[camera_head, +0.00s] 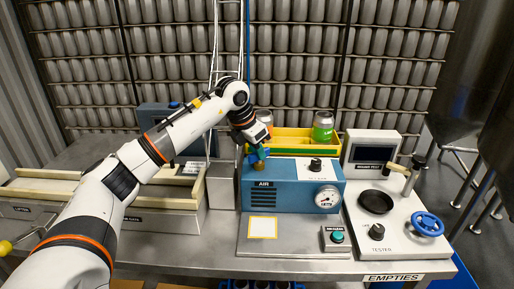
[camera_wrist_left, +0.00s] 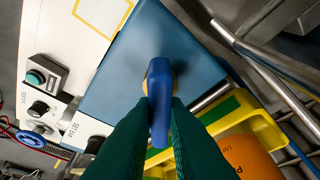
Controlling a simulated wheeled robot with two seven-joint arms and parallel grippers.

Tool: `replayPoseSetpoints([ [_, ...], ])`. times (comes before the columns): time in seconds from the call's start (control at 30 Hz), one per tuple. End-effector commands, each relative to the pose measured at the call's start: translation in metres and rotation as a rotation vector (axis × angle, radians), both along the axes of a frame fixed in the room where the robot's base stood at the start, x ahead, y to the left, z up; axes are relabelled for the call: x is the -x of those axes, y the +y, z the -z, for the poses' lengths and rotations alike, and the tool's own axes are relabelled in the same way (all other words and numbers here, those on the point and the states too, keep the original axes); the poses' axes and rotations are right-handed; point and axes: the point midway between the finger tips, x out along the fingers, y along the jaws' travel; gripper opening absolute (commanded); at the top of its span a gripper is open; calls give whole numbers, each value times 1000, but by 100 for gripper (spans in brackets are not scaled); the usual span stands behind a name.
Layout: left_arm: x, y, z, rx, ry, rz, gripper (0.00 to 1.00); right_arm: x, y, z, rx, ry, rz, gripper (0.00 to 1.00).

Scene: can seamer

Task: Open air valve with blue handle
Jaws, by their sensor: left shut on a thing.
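The air valve sits on top of the blue AIR box (camera_head: 283,197), toward its left end. Its brass body (camera_head: 259,165) shows just below my left gripper (camera_head: 257,153), which comes down from above. In the left wrist view, the blue handle (camera_wrist_left: 160,107) lies between the green fingertips of my left gripper (camera_wrist_left: 160,115), with brass behind it. The gripper is shut on this handle. In the head view, the fingers mostly hide the handle. My right gripper is in neither view.
A round gauge (camera_head: 327,198) and a black knob (camera_head: 315,164) are on the box. A yellow bin (camera_head: 290,136) with cans stands behind it. A tester (camera_head: 398,218) with a blue handwheel (camera_head: 427,224) stands to the right. A green button box (camera_head: 336,238) sits in front.

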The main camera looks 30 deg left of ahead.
Motion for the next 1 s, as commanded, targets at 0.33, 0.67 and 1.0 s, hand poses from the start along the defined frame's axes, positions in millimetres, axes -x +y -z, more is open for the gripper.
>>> replayPoseSetpoints([
  [0.33, 0, -3, 0, -1, 0, -328, 0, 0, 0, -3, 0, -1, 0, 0],
  [0.67, 0, -5, 0, 0, 0, -621, 0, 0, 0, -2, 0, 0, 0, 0],
  [1.0, -1, -5, 0, 0, 1, -820, 0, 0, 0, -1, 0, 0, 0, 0],
])
